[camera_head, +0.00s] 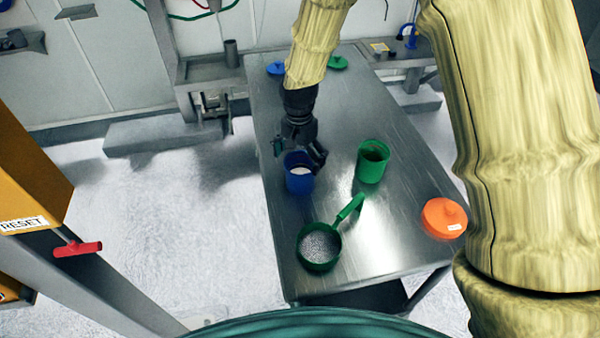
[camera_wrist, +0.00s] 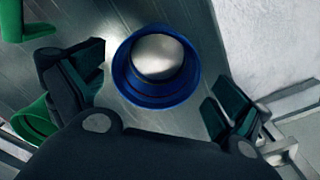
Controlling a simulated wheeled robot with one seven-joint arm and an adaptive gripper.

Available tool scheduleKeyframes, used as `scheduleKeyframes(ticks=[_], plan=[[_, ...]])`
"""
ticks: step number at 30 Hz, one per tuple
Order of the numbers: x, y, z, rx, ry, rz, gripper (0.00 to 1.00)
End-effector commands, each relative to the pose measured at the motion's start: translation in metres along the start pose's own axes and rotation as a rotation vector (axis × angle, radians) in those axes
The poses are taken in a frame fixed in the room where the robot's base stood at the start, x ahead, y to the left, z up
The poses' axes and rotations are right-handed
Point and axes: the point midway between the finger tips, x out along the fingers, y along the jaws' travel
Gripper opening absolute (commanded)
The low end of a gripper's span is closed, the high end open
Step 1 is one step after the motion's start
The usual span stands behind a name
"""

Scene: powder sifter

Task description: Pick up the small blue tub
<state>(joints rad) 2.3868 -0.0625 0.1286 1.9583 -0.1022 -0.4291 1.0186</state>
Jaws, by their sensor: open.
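The small blue tub (camera_head: 299,181) stands upright near the left edge of the metal table in the head view. It holds something pale. In the wrist view the blue tub (camera_wrist: 155,68) is seen from above, with a round pale surface inside its rim. My gripper (camera_head: 300,157) is just behind and above the tub in the head view, and it hides part of the tub's far rim. In the wrist view my gripper (camera_wrist: 158,95) is open, with one finger on each side of the tub and visible gaps to both.
A green tub (camera_head: 373,161) stands right of the blue tub. A green-handled sieve (camera_head: 319,247) is in front. An orange lid (camera_head: 443,218) lies at the right edge. Blue (camera_head: 276,68) and green (camera_head: 338,62) lids lie at the back of the metal table (camera_head: 395,225).

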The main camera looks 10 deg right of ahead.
Motion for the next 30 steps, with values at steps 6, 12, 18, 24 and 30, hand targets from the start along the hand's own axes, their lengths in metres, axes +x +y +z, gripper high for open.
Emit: scheduleKeyframes(ticks=[6, 12, 18, 24, 30], plan=[[0.006, 0.0, 0.0, 0.0, -0.001, 0.001, 1.0], [0.019, 0.001, -0.002, 0.0, -0.002, 0.002, 1.0], [0.039, 0.001, -0.004, -0.001, -0.002, 0.003, 1.0], [0.053, 0.001, -0.004, 0.0, 0.0, 0.001, 1.0], [0.056, 0.001, -0.004, 0.0, 0.0, 0.001, 1.0]])
